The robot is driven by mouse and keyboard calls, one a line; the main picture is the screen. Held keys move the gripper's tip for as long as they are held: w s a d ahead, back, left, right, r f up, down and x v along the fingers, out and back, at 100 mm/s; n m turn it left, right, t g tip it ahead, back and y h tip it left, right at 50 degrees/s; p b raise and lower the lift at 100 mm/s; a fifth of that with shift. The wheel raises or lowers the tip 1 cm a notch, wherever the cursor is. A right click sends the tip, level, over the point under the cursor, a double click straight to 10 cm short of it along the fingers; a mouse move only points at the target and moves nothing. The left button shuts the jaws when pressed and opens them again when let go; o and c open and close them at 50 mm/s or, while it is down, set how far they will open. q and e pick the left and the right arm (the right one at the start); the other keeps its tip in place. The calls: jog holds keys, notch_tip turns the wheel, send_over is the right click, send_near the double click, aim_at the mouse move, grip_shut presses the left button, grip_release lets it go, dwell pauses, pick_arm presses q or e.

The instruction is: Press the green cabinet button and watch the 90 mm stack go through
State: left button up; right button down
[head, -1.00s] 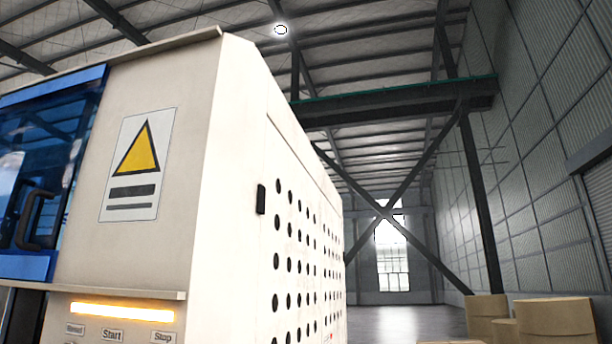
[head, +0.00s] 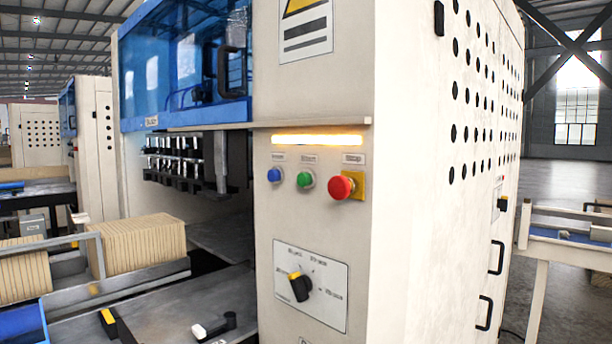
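The cream cabinet (head: 400,200) fills the middle and right of the head view. The green button (head: 305,180) sits on its front panel under a lit amber strip, between a blue button (head: 274,174) and a red mushroom button (head: 341,187) on a yellow plate. Below is a rotary selector (head: 300,287) with a yellow mark, its dial lettering too small to read. A stack of brown kraft sheets (head: 138,244) stands on edge at the left, and a second stack (head: 24,272) is at the far left. Neither gripper is in view.
A blue-windowed guard (head: 185,65) hangs over the machine opening, with a row of dark tooling (head: 180,160) below it. A grey metal bed (head: 150,310) lies in front. A table with a blue top (head: 570,233) stands at the right. Open floor shows behind it.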

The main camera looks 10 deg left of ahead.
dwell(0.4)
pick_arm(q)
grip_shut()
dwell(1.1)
